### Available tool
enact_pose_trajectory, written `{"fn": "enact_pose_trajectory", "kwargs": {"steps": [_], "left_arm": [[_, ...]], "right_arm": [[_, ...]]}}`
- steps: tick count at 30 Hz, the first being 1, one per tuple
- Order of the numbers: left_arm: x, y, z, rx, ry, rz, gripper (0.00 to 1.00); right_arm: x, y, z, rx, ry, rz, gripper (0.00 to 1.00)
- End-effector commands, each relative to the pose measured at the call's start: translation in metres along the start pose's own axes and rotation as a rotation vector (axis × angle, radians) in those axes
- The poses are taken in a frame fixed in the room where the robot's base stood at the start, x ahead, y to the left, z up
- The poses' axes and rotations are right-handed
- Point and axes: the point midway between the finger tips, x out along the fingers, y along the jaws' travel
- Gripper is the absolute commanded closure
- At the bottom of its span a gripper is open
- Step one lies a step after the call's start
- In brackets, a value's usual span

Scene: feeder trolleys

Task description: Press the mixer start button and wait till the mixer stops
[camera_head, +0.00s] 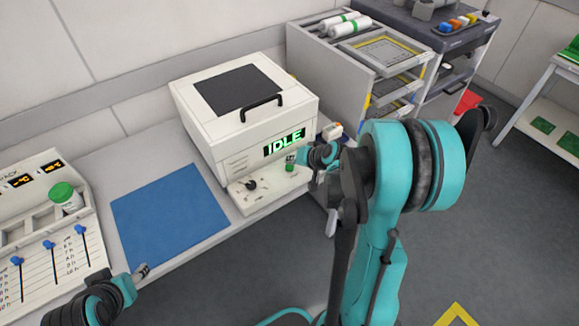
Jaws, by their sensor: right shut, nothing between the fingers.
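The mixer (205,125) is a white box with a dark lid panel and a black handle. It stands on the bench, and its display (284,142) reads IDLE in green. On its front ledge are a black knob (251,184) and a small green button (290,165). My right gripper (301,157) is shut and empty close beside the green button; I cannot tell whether it touches it. My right arm hides the area to the right of the mixer. My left gripper (142,271) is low at the bench's front edge, and its jaw state is unclear.
A blue mat (170,216) lies clear left of the mixer. Further left is a white station with blue-tipped sliders (48,244) and a green-lidded jar (65,197). A trolley (325,75) with trays and white rolls stands behind right. The floor in front is open.

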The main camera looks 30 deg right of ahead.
Motion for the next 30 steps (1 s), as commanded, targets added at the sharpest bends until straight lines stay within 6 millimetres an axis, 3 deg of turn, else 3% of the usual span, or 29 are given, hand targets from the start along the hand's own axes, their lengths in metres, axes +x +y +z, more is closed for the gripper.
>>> {"fn": "enact_pose_trajectory", "kwargs": {"steps": [30], "left_arm": [[0.0081,0.0,0.0057,0.0,0.0,0.0,0.51]], "right_arm": [[0.0064,0.0047,0.0048,0.0,0.0,0.0,1.0]]}}
